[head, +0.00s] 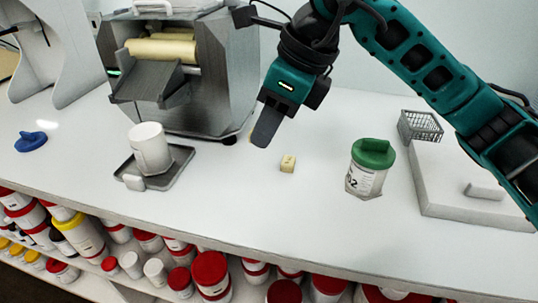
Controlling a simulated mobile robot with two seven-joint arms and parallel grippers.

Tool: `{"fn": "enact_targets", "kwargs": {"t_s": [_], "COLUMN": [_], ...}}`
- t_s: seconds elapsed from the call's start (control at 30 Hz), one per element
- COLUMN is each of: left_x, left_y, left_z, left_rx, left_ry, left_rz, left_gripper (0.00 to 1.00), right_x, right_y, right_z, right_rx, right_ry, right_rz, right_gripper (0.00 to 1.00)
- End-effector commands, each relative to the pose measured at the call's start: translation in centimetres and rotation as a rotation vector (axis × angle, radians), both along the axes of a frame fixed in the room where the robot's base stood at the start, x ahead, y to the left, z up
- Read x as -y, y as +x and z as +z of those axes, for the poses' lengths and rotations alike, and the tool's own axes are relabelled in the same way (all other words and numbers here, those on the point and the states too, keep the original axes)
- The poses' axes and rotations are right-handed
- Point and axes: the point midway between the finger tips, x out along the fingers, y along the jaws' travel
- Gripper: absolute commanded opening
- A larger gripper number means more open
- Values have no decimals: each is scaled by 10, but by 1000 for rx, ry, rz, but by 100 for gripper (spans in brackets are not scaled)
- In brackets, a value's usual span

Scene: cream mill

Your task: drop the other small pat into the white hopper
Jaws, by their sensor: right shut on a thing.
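A small cream pat (287,164) with a faint mark on it lies on the white counter, right of the mill. My right gripper (264,134) points down above the counter, to the upper left of that pat and apart from it in the picture. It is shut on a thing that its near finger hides. The mill (222,75) stands at the back left, with cream rollers and a grey chute in front. A white round part (153,6), seemingly the hopper, shows on its top and is cut by the frame edge. My left gripper is not in view.
A white cup (150,149) stands on a dark tray (178,172) below the chute. A blue lidded thing (30,141) lies left. A green-lidded jar (367,180), wire basket (421,127) and pale slab (458,190) stand right. Red-lidded tubs (210,270) fill the shelf below.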

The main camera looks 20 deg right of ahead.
Motion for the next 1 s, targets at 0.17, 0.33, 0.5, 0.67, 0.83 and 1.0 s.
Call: {"fn": "enact_targets", "kwargs": {"t_s": [0.17, 0.33, 0.5, 0.67, 0.83, 1.0], "left_x": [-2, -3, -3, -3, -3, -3], "left_y": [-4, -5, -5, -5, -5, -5], "left_z": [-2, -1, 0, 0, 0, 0], "left_rx": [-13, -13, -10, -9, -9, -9], "left_ry": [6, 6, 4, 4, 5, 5], "left_rz": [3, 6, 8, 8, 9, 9], "left_gripper": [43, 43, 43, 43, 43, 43], "right_x": [0, 0, 0, 0, 0, 1], "right_y": [0, 0, 0, 0, 0, 2], "right_z": [44, 65, 71, 71, 70, 60], "right_rx": [3, 0, -1, -2, -2, -5], "right_ry": [0, 0, 1, 0, 0, 0], "right_rz": [0, -1, -1, -1, 5, 99], "right_gripper": [0, 0, 0, 0, 0, 0]}}
